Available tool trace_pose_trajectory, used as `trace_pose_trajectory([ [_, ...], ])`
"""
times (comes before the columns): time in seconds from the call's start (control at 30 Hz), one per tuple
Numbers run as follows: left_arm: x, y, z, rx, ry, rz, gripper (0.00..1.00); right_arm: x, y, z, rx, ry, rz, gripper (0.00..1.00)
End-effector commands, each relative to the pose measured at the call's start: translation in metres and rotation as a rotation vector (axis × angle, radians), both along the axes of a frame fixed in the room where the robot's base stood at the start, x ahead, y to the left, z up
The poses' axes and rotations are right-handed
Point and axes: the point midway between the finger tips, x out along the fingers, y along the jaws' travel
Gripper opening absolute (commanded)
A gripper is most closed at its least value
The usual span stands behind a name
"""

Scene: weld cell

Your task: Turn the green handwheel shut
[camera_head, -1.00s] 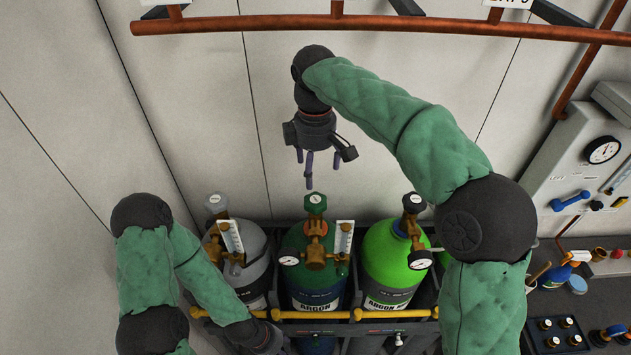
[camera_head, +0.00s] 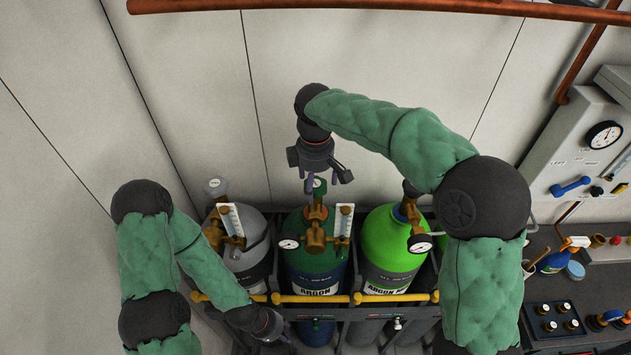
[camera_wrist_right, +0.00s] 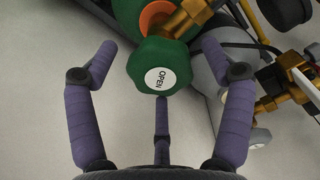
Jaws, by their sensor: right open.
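The green handwheel (camera_head: 317,186) tops the middle dark green argon cylinder (camera_head: 312,262). In the right wrist view the handwheel (camera_wrist_right: 160,66) has a white label reading OPEN, seen from above. My right gripper (camera_head: 319,182) is above the handwheel. In the wrist view its purple fingers are spread open around the handwheel, with gaps at both sides and no clear contact. My left gripper (camera_head: 278,334) is low in front of the rack, at the picture's bottom. Its fingers are too dark and hidden to tell their state.
A grey cylinder (camera_head: 249,254) and a bright green cylinder (camera_head: 389,248) flank the middle one. Brass regulators with gauges (camera_head: 289,244) stick out in front. A yellow bar (camera_head: 316,299) crosses the rack. A bench with tools (camera_head: 561,290) is at right.

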Motion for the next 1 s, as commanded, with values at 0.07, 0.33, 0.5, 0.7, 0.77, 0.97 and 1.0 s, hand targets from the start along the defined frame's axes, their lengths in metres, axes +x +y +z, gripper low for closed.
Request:
trace_pose_trajectory([
  [0.07,0.0,0.0,0.0,0.0,0.0,0.0,0.4,0.0,0.0,0.0,0.0,0.0,0.0,0.82],
  [0.33,0.0,0.0,0.0,0.0,0.0,0.0,0.4,0.0,0.0,0.0,0.0,0.0,0.0,0.26],
  [0.5,0.0,0.0,0.0,0.0,0.0,0.0,0.4,0.0,0.0,0.0,-0.001,0.0,-0.001,0.25],
  [0.7,0.0,0.0,0.002,0.0,0.0,0.0,0.4,0.0,0.0,0.0,-0.001,0.001,-0.035,0.25],
  [0.77,0.0,0.0,0.004,0.0,0.0,0.0,0.4,0.0,0.0,0.001,-0.002,0.002,-0.058,0.25],
  [0.97,0.0,0.0,0.01,0.0,0.0,0.0,0.4,0.0,0.0,0.001,-0.003,0.002,-0.183,0.25],
  [1.0,0.0,0.0,0.011,0.0,0.0,0.0,0.4,0.0,0.0,0.001,-0.003,0.002,-0.216,0.25],
])
